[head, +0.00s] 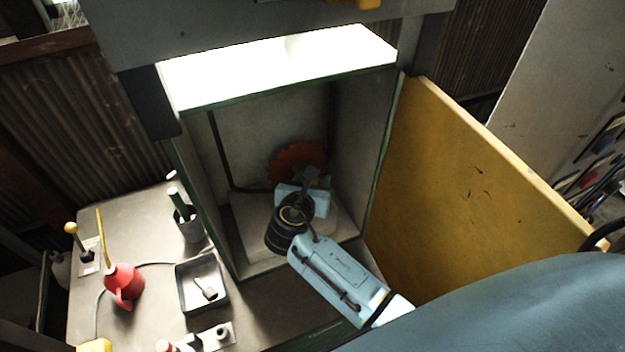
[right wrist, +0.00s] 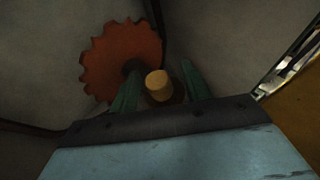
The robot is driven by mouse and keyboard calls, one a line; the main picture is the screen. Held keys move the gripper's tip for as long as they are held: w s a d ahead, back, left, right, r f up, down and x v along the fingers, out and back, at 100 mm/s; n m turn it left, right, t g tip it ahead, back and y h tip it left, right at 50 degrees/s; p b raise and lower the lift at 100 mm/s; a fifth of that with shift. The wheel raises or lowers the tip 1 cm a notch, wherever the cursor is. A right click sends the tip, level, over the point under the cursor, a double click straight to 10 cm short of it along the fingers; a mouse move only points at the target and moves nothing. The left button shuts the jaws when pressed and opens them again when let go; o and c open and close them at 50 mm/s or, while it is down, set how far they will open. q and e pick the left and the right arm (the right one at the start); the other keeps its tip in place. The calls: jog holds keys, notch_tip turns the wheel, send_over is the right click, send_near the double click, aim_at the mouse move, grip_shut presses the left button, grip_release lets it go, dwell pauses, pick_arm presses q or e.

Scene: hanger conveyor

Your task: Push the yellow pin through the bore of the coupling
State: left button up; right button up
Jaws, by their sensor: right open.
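The yellow pin (right wrist: 157,83) shows in the right wrist view as a short tan-yellow stub with a round end. A dark brown round part (right wrist: 178,94) lies behind it; I cannot tell whether this is the coupling, and its bore is not visible. My right gripper (right wrist: 160,68) is open, with its greenish fingers on either side of the pin; contact cannot be made out. In the head view my right arm reaches into the open cabinet, and its wrist hides the pin there. My left gripper is not in view.
A red-orange toothed wheel (head: 297,158) stands at the cabinet's back. The cabinet (head: 205,215) has close side walls. A yellow panel (head: 465,185) is at its right. A bench (head: 135,215) at left holds a red oil can (head: 122,284) and a grey tray (head: 184,297).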

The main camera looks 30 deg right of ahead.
jog(key=shift+o, duration=1.4)
jog(key=shift+s+a, duration=0.1)
jog(key=v, duration=1.3)
jog(key=shift+s, duration=0.1)
